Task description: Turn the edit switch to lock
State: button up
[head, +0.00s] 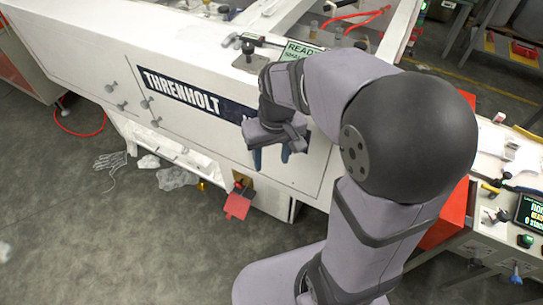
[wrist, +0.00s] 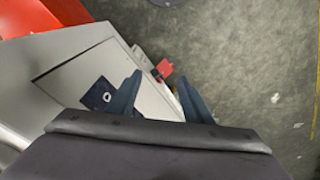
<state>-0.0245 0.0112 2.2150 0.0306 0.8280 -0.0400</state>
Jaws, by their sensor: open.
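My gripper (head: 271,156) is open and empty in front of the white machine's front, below the right end of the THRENHOLT sign (head: 185,92). In the wrist view its two dark blue fingers (wrist: 160,88) are spread apart.
A red tag-like piece (head: 238,205) hangs low on the machine and also shows in the wrist view (wrist: 163,68). Several grey knobs (head: 147,103) stick out at the left. A control panel with a screen (head: 531,212) stands at the right.

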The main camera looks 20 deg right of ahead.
aim_at(248, 50)
jog(key=w+a+n+t+y+b, duration=0.15)
jog(key=w+a+t+b, duration=0.4)
jog(key=w, duration=0.95)
jog(key=w+a+r+t+b, duration=0.1)
jog(key=w+a+r+t, duration=0.5)
jog(key=w+r+t, duration=0.15)
jog(key=d+r+m+t+h, duration=0.1)
jog(key=d+r+h, duration=0.1)
jog(key=d, duration=0.1)
jog(key=s+d+r+m+t+h+p, duration=0.1)
jog(key=d+r+m+h, duration=0.1)
jog(key=d, duration=0.2)
jog(key=s+d+r+m+t+h+p, duration=0.1)
jog(key=d+r+m+h, duration=0.1)
jog(key=d, duration=0.2)
jog(key=shift+s+d+r, duration=0.2)
jog(key=shift+d, duration=0.05)
jog(key=shift+w+f, duration=0.1)
jog(key=shift+p+x, duration=1.75)
jog(key=shift+x, duration=1.85)
